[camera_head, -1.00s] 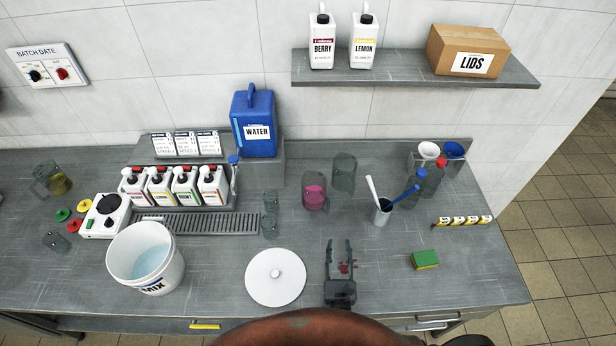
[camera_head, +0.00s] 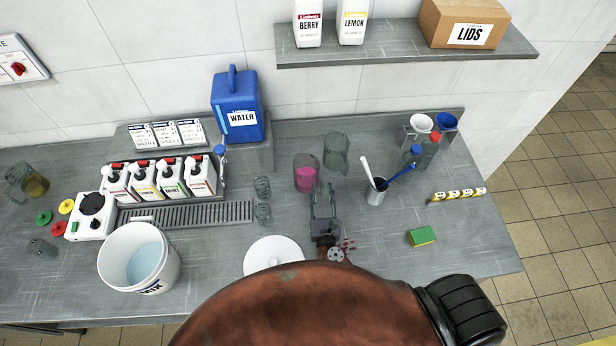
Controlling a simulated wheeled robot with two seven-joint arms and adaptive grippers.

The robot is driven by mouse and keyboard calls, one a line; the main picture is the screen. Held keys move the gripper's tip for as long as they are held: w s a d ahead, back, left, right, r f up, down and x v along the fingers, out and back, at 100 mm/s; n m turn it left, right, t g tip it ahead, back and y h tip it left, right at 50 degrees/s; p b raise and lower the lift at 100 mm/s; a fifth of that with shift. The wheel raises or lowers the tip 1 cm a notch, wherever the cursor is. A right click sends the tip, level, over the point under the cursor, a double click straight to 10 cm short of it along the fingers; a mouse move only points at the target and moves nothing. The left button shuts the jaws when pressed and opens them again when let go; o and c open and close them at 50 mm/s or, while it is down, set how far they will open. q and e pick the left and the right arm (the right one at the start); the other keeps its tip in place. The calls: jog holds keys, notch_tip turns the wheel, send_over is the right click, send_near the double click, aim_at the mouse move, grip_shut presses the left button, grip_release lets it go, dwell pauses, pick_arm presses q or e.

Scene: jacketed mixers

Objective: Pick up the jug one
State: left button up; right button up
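A clear jug with pink liquid (camera_head: 306,175) stands upright at the middle of the counter. An empty clear jug (camera_head: 336,153) stands just behind it to the right. Another jug with amber liquid (camera_head: 33,185) stands at the far left. Nothing readable marks which is jug one. My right gripper (camera_head: 323,190) is open, its two fingers pointing away from me toward the pink and empty jugs. It looks empty, and its tips are near the lower right of the pink jug; I cannot tell if they touch. My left gripper is not in view.
Small clear glasses (camera_head: 263,200) stand left of the gripper. A cup of utensils (camera_head: 376,191) stands to its right, with a sponge (camera_head: 422,237) in front. A white bucket (camera_head: 141,257) and a white round lid (camera_head: 272,252) are at left. The blue water container (camera_head: 238,108) is behind.

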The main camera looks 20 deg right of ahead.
jog(key=shift+w+d, duration=0.3)
jog(key=shift+w, duration=0.35)
jog(key=shift+c, duration=0.4)
grip_shut()
